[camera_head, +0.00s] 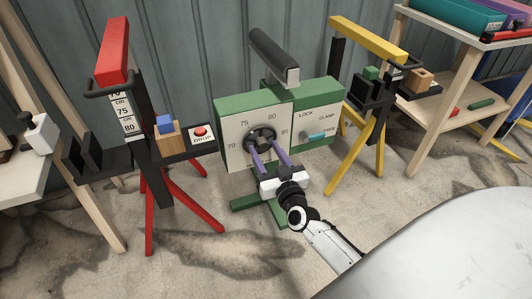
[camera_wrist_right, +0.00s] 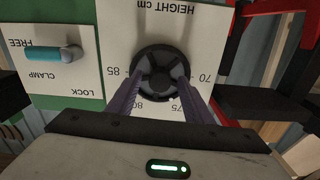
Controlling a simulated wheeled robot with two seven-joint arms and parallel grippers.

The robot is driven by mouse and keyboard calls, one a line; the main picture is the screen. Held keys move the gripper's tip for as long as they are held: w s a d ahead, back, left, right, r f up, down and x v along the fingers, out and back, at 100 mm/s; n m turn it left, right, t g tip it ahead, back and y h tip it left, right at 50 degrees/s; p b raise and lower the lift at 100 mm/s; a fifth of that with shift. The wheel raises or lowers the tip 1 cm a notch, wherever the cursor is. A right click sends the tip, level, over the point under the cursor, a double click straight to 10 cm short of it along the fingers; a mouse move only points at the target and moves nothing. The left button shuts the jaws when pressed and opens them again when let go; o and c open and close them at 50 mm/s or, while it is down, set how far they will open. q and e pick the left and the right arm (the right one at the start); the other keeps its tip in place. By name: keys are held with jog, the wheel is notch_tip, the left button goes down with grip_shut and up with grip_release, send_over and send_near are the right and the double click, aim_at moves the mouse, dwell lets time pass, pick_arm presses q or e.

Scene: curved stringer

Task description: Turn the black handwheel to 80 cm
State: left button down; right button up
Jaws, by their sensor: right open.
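The black handwheel (camera_head: 262,133) sits on the white dial face (camera_head: 235,158) of the green stand, with marks 70, 75, 80 and 85 around it. It also shows in the right wrist view (camera_wrist_right: 158,72), upside down; I cannot make out a pointer. My right gripper (camera_head: 264,144) is open, its purple fingers reaching to the wheel's two sides. In the right wrist view the fingertips (camera_wrist_right: 158,78) overlap the rim; I cannot tell whether they touch. A teal lever (camera_head: 314,135) on the LOCK, CLAMP, FREE panel points toward FREE. My left gripper is not in view.
A red stand (camera_head: 113,60) with a height scale stands left, beside a red DROP button (camera_head: 200,132). A yellow stand (camera_head: 368,40) is close on the right. A black bar (camera_head: 274,55) tops the green stand. A wooden shelf (camera_head: 440,115) is farther right. Open floor lies in front.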

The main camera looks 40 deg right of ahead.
jog(key=c, duration=1.1)
jog(key=shift+o, duration=0.2)
